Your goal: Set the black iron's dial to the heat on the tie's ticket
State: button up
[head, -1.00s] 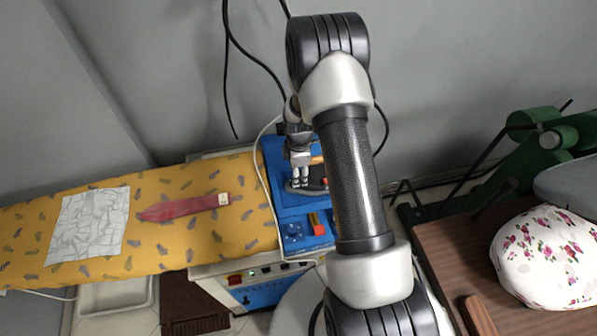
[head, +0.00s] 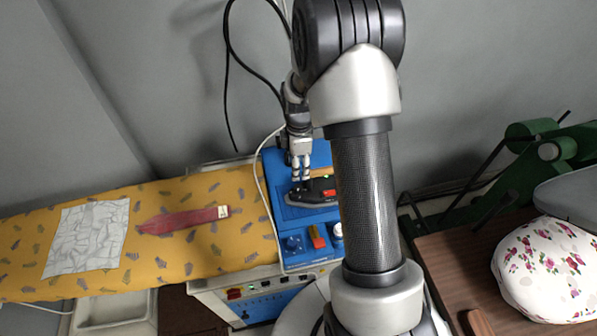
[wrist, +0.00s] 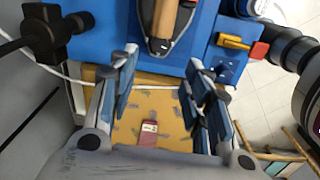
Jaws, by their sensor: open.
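The black iron (head: 318,189) rests on a blue stand at the right end of the ironing board, with red and green spots on it. In the wrist view the iron (wrist: 178,42) is at the top, with a wooden-coloured handle. I cannot make out its dial setting. The dark red tie (head: 180,222) lies on the board, with a pale ticket (head: 223,212) at its right end. The ticket also shows in the wrist view (wrist: 149,127), too small to read. My gripper (wrist: 163,76) is open and empty; in the head view it hangs over the iron's left end.
A blue knob (head: 293,244), a red and yellow block (head: 316,236) and a white round item sit at the stand's front. A white cable runs along its left side. A crumpled pale cloth (head: 88,236) lies on the yellow board (head: 240,248). A floral cushion (head: 546,268) is at right.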

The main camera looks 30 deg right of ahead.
jog(key=shift+r, duration=0.3)
notch_tip(320, 180, up, 5)
jog(key=n+b, duration=0.2)
jog(key=b, duration=0.6)
send_over(298, 187)
jog(key=shift+g, duration=0.3)
notch_tip(298, 187, down, 17)
jog(key=b, duration=0.4)
jog(key=shift+c, duration=0.4)
